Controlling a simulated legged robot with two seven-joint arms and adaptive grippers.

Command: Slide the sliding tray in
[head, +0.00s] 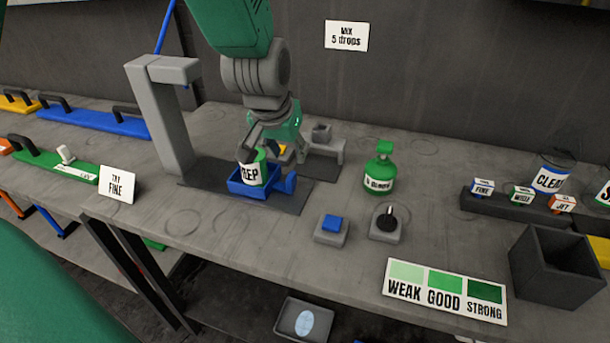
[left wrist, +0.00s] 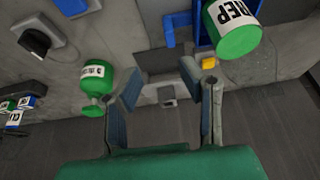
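My left gripper (head: 272,142) hangs just behind and above the bottle, pointing down. In the left wrist view its fingers (left wrist: 168,95) are apart with nothing held between them. The gripper partly hides what lies behind the tray. My right gripper is not in view.
A green spray bottle (head: 380,170) stands right of the tray. The grey post (head: 165,120) rises close to the left. A blue button (head: 332,227) and a black knob (head: 387,220) sit in front. A small grey fixture (head: 322,140) stands behind.

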